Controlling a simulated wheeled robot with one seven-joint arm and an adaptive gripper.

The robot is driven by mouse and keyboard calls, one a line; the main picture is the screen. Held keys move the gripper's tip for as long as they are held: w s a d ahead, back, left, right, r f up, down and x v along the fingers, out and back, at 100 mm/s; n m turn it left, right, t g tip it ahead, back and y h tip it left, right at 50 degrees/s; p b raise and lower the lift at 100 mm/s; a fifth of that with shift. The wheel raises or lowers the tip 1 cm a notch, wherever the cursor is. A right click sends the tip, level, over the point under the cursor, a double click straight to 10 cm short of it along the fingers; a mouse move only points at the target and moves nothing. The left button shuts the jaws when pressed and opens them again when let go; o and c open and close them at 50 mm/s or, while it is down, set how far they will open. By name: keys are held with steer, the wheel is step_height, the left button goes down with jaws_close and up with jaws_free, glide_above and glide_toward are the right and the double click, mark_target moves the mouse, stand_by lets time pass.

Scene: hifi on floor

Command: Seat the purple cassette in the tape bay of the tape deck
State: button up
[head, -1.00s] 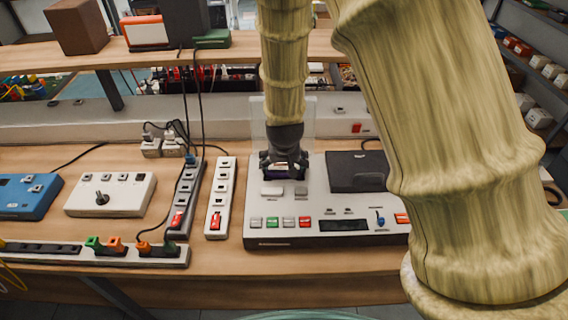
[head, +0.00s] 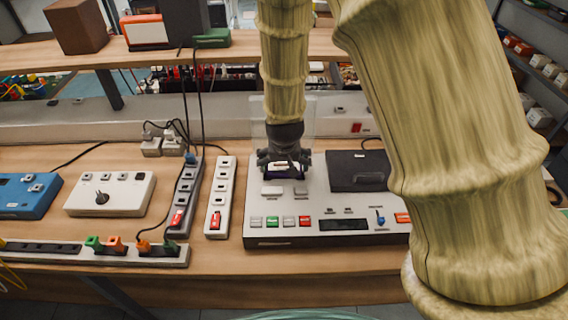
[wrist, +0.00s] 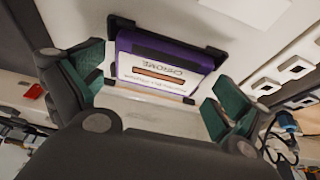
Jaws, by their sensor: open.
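The purple cassette (wrist: 165,62) lies in the tape bay (wrist: 130,23) of the tape deck (wrist: 235,35), its pale label up, with black corner guides around it in the wrist view. In the head view the cassette (head: 288,173) shows as a small purple patch below my gripper (head: 284,163). The tape deck (head: 330,200) stands on the bench with a clear lid upright behind the bay. My gripper is open in the wrist view (wrist: 150,95), its green-padded fingers spread apart and clear of the cassette. Whether the cassette lies fully flat cannot be told.
A black lidded block (head: 357,171) sits on the deck right of the bay. Power strips (head: 220,197), a white switch box (head: 110,194) and a blue box (head: 28,195) lie to the left. Cables hang from the shelf (head: 230,50) behind.

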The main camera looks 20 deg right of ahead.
steer(key=w+p+v, duration=0.1)
steer(key=p+v, duration=0.4)
steer(key=v, duration=1.2)
steer(key=shift+w+d+r+p, duration=0.25)
steer(key=shift+w+r+p, duration=0.15)
stand_by(0.6)
steer(key=shift+r, duration=0.1)
stand_by(0.6)
